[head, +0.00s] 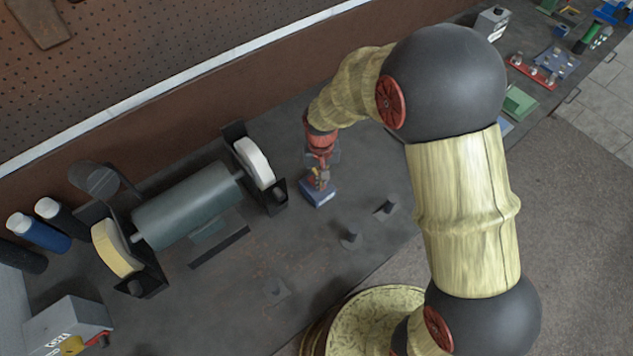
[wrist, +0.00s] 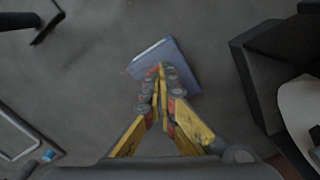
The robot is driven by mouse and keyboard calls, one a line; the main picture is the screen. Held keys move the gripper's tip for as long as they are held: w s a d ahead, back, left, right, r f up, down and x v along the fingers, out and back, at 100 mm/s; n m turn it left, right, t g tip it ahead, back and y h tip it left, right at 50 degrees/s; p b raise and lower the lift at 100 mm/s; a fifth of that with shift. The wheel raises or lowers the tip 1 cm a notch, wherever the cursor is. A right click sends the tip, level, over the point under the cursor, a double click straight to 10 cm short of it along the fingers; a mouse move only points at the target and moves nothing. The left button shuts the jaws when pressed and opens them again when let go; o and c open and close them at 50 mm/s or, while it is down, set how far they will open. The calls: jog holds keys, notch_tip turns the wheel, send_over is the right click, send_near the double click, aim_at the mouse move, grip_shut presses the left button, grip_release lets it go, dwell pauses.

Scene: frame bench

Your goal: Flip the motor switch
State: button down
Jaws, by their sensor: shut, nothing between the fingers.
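A small blue box (head: 321,198), which may be the motor switch, sits on the bench to the right of the bench grinder (head: 187,208). In the wrist view the box (wrist: 183,60) looks blue-grey and lies at my fingertips, partly covered by them. I cannot make out a lever or button on it. My gripper (head: 319,184) points down over the box with its fingers shut and nothing between them. In the wrist view its yellow and red fingers (wrist: 160,72) meet over the box. I cannot tell whether they touch it.
The grinder's white wheel (head: 254,163) and guard stand just left of my gripper. Bottles (head: 40,232) stand at the far left. The bench in front of the box is mostly clear.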

jog(key=shift+f, duration=0.2)
jog(key=shift+r, duration=0.1)
jog(key=shift+r+p, duration=2.3)
jog(key=shift+r, duration=1.2)
jog(key=shift+f, duration=0.1)
jog(key=s+d+r+t+b, duration=0.2)
jog(key=s+d+r+b, duration=0.4)
jog(key=s, duration=0.4)
jog(key=s+d+r+t+b, duration=0.3)
jog(key=s+d+r+b, duration=0.3)
jog(key=s+d+r, duration=0.2)
jog(key=shift+s+d+r+m+t+b, duration=0.15)
jog(key=shift+s+r+m+t+b, duration=0.2)
jog(key=shift+s+r, duration=0.5)
